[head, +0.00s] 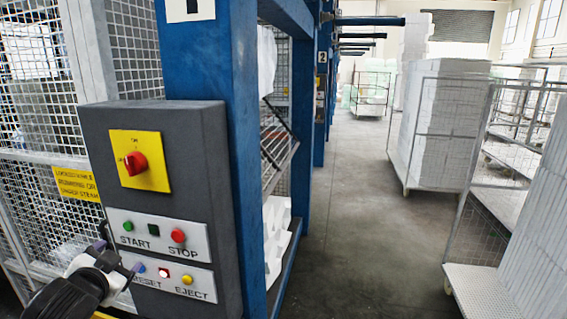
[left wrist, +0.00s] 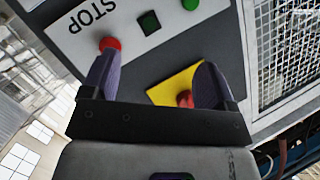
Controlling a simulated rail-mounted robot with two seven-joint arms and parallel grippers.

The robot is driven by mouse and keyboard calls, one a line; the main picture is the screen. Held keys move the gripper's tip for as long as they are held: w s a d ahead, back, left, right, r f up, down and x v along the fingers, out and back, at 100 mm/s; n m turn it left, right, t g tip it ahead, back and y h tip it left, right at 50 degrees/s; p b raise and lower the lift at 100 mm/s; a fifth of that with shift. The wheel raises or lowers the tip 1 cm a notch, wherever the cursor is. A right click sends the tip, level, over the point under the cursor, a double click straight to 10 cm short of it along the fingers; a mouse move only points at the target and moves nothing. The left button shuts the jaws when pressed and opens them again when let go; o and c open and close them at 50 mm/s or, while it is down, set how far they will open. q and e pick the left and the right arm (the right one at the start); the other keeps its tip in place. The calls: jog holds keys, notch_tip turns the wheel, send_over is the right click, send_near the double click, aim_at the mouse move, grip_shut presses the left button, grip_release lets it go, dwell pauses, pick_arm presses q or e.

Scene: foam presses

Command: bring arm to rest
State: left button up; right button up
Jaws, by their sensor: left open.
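My left gripper (head: 118,257) is at the lower left of the head view, in front of the grey control box (head: 165,220), beside the RESET and EJECT row. Its two purple fingers (left wrist: 156,85) are apart with nothing between them in the left wrist view. The box carries a yellow plate with a red rotary knob (head: 135,163), a green START button (head: 129,227), a red STOP button (head: 177,235) and a yellow EJECT button (head: 187,280). The STOP button (left wrist: 110,43) also shows beyond one finger in the left wrist view. My right gripper is not in view.
A blue press frame (head: 206,70) stands behind the box, with mesh guarding (head: 40,70) at left. A concrete aisle (head: 350,230) is clear in the middle. Wire carts with white foam blocks (head: 445,125) stand along the right.

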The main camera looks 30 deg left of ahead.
pick_arm(q)
jog(key=s+d+f+m+g+h, duration=0.1)
jog(key=d+f+g+h, duration=0.1)
jog(key=d+f, duration=0.7)
jog(key=s+d+f+m+g+h, duration=0.15)
jog(key=d+f, duration=0.35)
jog(key=f, duration=0.7)
jog(key=s+d+f+g+h, duration=0.5)
jog(key=s+d+f+h, duration=0.1)
jog(key=s+d+f, duration=1.1)
notch_tip(320, 180, up, 18)
jog(key=p, duration=1.7)
jog(key=shift+w+d+n+p, duration=0.35)
jog(key=shift+d+p, duration=0.05)
jog(key=shift+d, duration=0.05)
